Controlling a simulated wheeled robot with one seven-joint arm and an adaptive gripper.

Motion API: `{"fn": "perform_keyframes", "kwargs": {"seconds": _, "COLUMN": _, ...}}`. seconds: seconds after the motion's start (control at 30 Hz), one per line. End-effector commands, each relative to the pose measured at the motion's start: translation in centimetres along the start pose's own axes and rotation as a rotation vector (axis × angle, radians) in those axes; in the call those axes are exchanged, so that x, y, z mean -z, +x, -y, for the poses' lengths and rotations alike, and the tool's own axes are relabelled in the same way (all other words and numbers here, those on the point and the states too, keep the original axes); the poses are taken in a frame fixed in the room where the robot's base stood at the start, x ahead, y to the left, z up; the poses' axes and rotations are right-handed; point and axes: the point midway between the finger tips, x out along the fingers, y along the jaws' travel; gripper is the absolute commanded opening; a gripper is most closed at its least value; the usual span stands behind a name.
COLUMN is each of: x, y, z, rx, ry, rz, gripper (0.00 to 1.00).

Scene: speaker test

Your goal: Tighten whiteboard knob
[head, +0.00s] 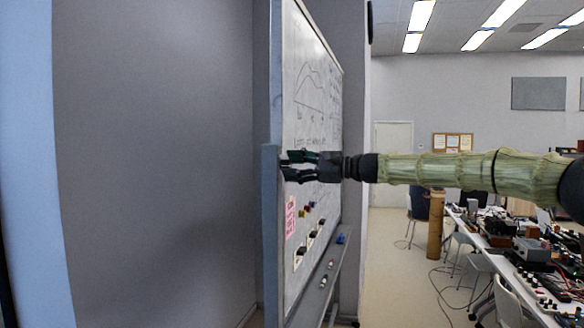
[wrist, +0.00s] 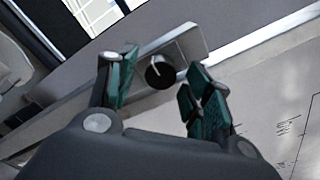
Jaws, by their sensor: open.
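The whiteboard (head: 315,110) stands edge-on in the head view, with curves and writing on its face. Its grey side frame (head: 270,220) faces me. In the wrist view a round black knob (wrist: 159,72) with a light line on it sits on a grey frame piece (wrist: 185,45). My gripper (head: 284,166) reaches in from the right, level, in front of the board near its frame edge. In the wrist view its green-padded fingers (wrist: 160,90) are apart, one on each side of the knob; I cannot tell any contact. The knob is not visible in the head view.
A pink note (head: 291,217), magnets and a marker tray (head: 318,280) are on the lower board. A grey wall stands left of the board. A long table (head: 500,245) crowded with equipment runs along the right, with chairs beside it. Open floor lies between.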

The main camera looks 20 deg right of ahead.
Motion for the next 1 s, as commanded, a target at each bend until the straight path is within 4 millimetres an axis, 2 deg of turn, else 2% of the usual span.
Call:
{"fn": "perform_keyframes", "kwargs": {"seconds": 0.4, "x": 0.0, "y": -7.3, "z": 0.1, "rx": 0.004, "ry": 0.000, "rz": 0.002, "gripper": 0.51}}
{"fn": "perform_keyframes", "kwargs": {"seconds": 0.6, "x": 0.0, "y": -10.0, "z": 0.1, "rx": 0.003, "ry": 0.000, "rz": 0.001, "gripper": 0.51}}
{"fn": "perform_keyframes", "kwargs": {"seconds": 0.8, "x": 0.1, "y": -11.2, "z": 0.1, "rx": 0.002, "ry": 0.000, "rz": 0.000, "gripper": 0.51}}
{"fn": "perform_keyframes", "kwargs": {"seconds": 1.0, "x": 0.1, "y": -11.3, "z": 0.1, "rx": 0.001, "ry": 0.000, "rz": 0.000, "gripper": 0.51}}
